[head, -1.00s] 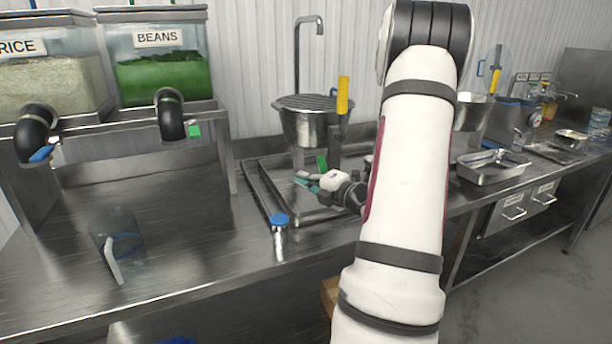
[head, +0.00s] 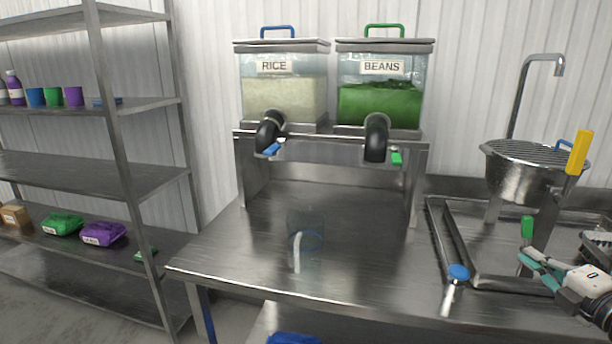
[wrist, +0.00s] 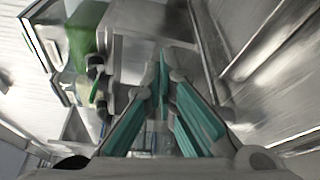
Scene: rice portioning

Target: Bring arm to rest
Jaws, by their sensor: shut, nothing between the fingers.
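My gripper (head: 540,266) shows at the right edge of the head view, with teal finger pads and a white body. It is shut and empty, above the metal counter near the sink tray. In the wrist view my gripper (wrist: 163,80) has its teal fingers drawn together at the tips, with nothing between them. Most of my arm lies outside the head view.
Rice (head: 284,95) and beans (head: 380,100) dispensers stand on a metal stand. A clear jug (head: 306,232) sits on the counter below. Shelves (head: 90,180) stand left.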

